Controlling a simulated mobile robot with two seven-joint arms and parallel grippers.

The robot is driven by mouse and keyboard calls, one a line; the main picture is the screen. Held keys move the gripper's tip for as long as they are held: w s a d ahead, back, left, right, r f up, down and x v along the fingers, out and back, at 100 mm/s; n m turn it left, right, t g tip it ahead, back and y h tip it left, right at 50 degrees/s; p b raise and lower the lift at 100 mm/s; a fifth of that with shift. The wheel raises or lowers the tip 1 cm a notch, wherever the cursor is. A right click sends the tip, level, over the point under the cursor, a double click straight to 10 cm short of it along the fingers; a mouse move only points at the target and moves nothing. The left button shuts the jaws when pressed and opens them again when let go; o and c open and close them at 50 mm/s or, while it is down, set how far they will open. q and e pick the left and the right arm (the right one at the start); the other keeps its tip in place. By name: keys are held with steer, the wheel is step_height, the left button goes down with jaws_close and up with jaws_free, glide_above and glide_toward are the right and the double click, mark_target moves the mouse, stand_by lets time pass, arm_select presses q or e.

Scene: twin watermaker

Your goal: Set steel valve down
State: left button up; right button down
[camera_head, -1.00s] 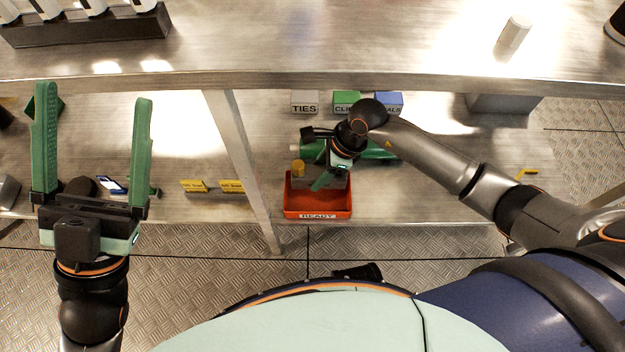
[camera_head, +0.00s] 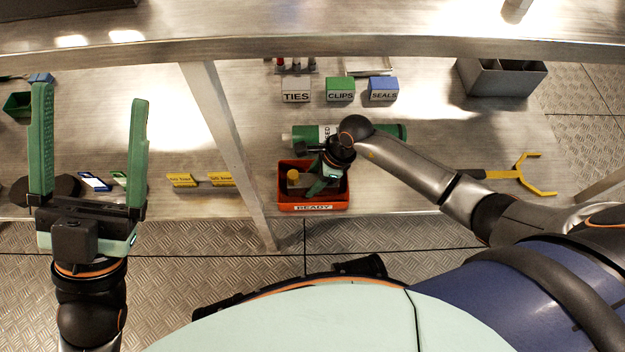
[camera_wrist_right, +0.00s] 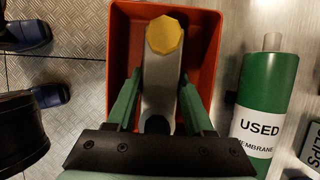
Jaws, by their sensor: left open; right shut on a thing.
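The steel valve (camera_wrist_right: 160,75) is a grey body with a yellow knob. In the right wrist view it sits between the fingers of my right gripper (camera_wrist_right: 157,95), which is shut on it, over or in the red READY bin (camera_wrist_right: 202,50). In the head view the valve's yellow top (camera_head: 293,175) shows at the left inside the bin (camera_head: 313,207), and my right gripper (camera_head: 318,187) reaches into the bin from above. Whether the valve touches the bin floor cannot be told. My left gripper (camera_head: 90,150) is open and empty at the left.
A green cylinder marked USED (camera_head: 385,132) lies just behind the bin. TIES (camera_head: 296,96), CLIPS (camera_head: 340,96) and SEALS (camera_head: 383,95) boxes stand further back. A table leg (camera_head: 225,150) rises left of the bin. A yellow forked tool (camera_head: 535,175) lies at the right.

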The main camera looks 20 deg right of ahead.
steer(key=shift+w+r, duration=0.1)
steer(key=shift+c, duration=1.4)
jaws_free()
